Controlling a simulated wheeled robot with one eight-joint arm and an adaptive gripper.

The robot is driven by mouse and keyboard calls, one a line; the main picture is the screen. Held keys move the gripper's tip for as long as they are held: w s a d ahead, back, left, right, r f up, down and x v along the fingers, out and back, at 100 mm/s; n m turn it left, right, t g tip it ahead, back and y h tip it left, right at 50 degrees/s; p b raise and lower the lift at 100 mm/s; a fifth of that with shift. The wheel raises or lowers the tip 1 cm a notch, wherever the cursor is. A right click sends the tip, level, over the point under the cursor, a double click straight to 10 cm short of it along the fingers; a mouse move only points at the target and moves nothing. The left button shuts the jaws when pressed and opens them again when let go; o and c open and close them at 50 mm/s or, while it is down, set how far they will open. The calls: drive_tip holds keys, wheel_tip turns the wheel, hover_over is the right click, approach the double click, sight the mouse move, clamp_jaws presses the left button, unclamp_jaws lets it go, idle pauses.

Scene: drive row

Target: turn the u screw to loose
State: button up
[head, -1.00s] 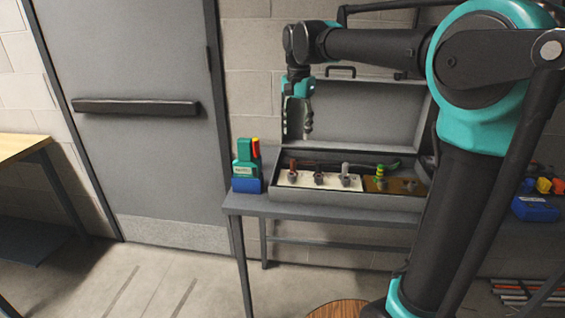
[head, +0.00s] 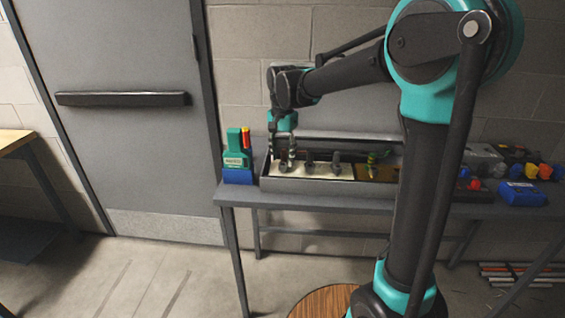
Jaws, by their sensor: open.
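A long grey case (head: 320,187) lies open on the grey table. It holds a row of small upright screw-like pieces on a pale panel (head: 346,172) and a brown panel (head: 377,173). Two dark pieces stand near the middle, one at the left (head: 309,161) and one to its right (head: 335,162). A yellow-green piece (head: 372,160) stands on the brown panel. I cannot read any labels, so I cannot tell which is the u screw. My gripper (head: 282,160) points down, open, over the leftmost piece (head: 283,167), which is partly hidden between its fingers. Contact is unclear.
A green and blue device (head: 237,162) stands at the table's left end, close to the case. A blue box (head: 522,194) and coloured parts lie at the right. The grey door (head: 120,150) is at left.

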sight(283, 166)
drive_tip(key=shift+f, duration=1.3)
drive_tip(key=shift+c, duration=0.2)
clamp_jaws()
